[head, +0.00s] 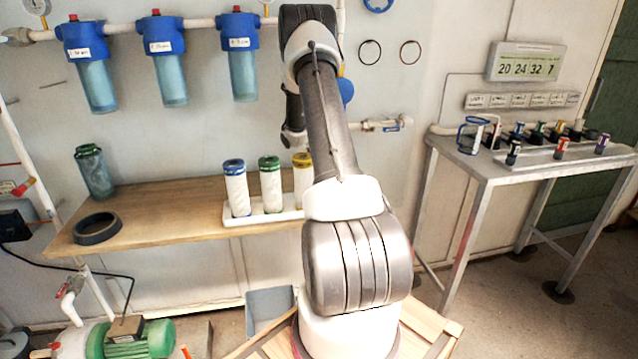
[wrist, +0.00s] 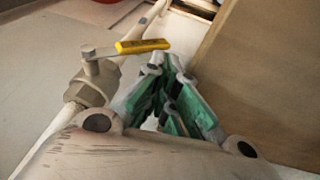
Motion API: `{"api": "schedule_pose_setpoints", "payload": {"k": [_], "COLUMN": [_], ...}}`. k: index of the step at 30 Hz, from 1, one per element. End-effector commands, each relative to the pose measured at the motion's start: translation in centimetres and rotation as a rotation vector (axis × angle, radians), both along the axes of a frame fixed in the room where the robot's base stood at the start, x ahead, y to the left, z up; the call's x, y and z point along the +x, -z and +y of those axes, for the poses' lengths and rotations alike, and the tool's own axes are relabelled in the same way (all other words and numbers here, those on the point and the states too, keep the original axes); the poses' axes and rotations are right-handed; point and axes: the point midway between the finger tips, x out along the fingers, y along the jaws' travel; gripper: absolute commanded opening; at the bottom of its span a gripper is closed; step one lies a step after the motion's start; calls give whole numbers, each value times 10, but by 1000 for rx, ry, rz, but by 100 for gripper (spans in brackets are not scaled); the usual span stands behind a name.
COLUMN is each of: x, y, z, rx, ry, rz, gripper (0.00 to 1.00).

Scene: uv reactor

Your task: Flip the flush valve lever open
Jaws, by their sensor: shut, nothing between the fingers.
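The flush valve lever (wrist: 142,46) is a flat bar with a yellow sleeve, in the upper left of the wrist view. It joins a metal stem on a pale valve body (wrist: 88,88) set in a slanting pipe. My gripper (wrist: 168,68) is shut and empty, with green inner pads. In the picture, its fingertips are just below and right of the lever's yellow end. I see no clear contact, and the depth gap is hard to tell. In the head view my arm hides the gripper, and I cannot make out this lever there.
A brown board surface (wrist: 265,80) lies close on the right in the wrist view. In the head view, a wooden bench (head: 165,212) holds a white tray of cartridges, a dark ring (head: 97,229) and a green jar (head: 93,171). Blue-topped filter housings (head: 162,60) hang above.

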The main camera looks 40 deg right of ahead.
Motion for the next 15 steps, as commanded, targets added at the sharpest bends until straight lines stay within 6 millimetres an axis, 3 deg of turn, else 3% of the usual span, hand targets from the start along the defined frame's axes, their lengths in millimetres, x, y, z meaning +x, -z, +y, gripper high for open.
{"api": "schedule_pose_setpoints", "payload": {"k": [9,15], "x": [-12,-17], "y": [-65,-88], "z": [18,24], "rx": [-1,0], "ry": [-1,0], "rz": [-3,-1], "gripper": [0,0]}}
